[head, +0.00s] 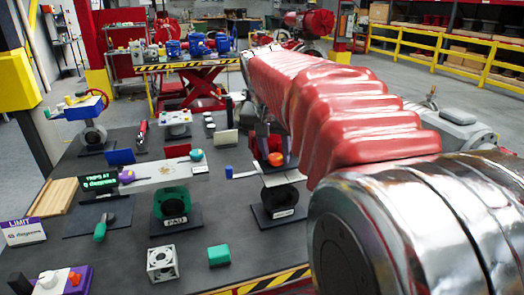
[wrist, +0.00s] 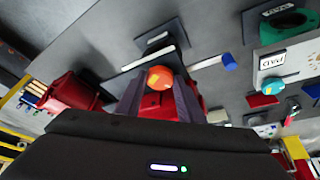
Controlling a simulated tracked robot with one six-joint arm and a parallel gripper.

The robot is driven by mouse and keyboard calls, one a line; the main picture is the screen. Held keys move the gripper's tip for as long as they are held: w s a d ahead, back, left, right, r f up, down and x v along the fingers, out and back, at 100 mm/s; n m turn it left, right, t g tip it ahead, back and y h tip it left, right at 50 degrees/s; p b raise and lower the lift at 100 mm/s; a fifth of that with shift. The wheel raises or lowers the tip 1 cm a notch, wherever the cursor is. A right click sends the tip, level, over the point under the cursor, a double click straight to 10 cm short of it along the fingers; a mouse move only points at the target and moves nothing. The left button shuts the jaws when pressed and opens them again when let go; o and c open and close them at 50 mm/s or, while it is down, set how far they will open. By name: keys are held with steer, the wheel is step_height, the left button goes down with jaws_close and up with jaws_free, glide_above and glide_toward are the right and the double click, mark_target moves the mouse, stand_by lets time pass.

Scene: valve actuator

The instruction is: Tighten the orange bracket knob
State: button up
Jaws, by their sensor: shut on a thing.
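The orange bracket knob (head: 275,159) stands above a pale plate and a dark ring-shaped bracket base (head: 282,200) right of the bench's middle. In the wrist view the orange knob (wrist: 160,78) shows at the tips of my gripper's two dark fingers (wrist: 157,92), one on each side. My gripper is shut on the knob. In the head view my gripper (head: 268,147) is small and dark, partly hidden by my red-sleeved arm. A red part (wrist: 157,104) lies between the fingers behind the knob. Any turn of the knob cannot be told.
A green ring stand (head: 172,204) stands to the left, with a teal knob (head: 196,155) on the plate above it. A blue-ended rod (head: 229,172) lies just left of the orange knob. A green block (head: 219,255) and a metal cube (head: 162,263) sit near the front.

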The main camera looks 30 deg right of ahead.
stand_by(0.5)
steer(key=o, duration=1.1)
steer(key=shift+c, duration=0.2)
steer(key=v, duration=1.3)
steer(key=shift+a+r, duration=0.15)
steer(key=shift+r, duration=0.2)
